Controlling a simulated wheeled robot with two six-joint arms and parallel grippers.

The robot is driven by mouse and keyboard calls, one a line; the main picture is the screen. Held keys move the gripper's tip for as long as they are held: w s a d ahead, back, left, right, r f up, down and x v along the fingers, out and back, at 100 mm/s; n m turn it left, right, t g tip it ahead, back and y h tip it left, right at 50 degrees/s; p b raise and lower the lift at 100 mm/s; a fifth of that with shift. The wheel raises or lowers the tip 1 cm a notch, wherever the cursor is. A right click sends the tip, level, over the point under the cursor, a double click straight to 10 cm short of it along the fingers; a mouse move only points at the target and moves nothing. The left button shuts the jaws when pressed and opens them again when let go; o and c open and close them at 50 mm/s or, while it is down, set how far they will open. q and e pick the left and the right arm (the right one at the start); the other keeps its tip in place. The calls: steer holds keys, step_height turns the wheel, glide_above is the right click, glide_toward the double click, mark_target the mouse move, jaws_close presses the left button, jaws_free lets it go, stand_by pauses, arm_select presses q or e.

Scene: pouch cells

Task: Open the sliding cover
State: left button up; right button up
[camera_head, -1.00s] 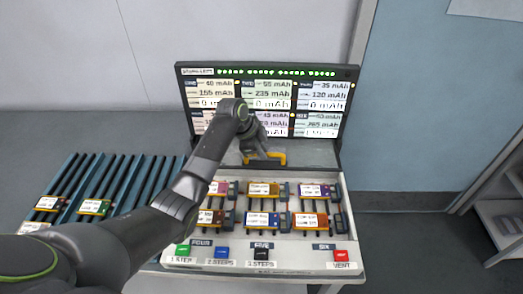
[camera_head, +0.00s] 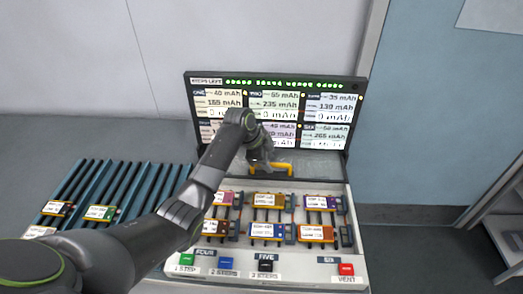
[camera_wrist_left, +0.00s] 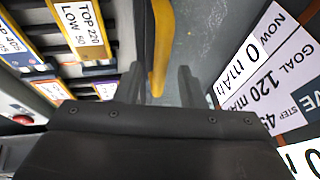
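The sliding cover (camera_head: 318,168) is a grey, scuffed panel lying flat between the upright display and the rows of cells. Its yellow handle (camera_head: 284,168) stands near the panel's front edge, partly hidden by my left gripper (camera_head: 264,166). In the left wrist view, the handle (camera_wrist_left: 160,40) passes between the two fingers of the left gripper (camera_wrist_left: 162,88), with clear gaps beside it. That gripper is open and not closed on the handle. The cover (camera_wrist_left: 205,30) also shows there, beyond the handle. My right gripper is not in view.
Several pouch cells (camera_head: 266,231) sit uncovered in two rows in front of the cover. Coloured buttons (camera_head: 266,266) line the front edge. The display (camera_head: 276,105) stands close behind. A blue ribbed rack (camera_head: 125,180) with more cells is on the left.

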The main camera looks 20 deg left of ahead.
arm_select(q)
steer(key=b+v, duration=0.1)
steer(key=v, duration=1.6)
steer(key=shift+b, duration=0.4)
steer(key=shift+s+r, duration=0.1)
steer(key=shift+r, duration=0.05)
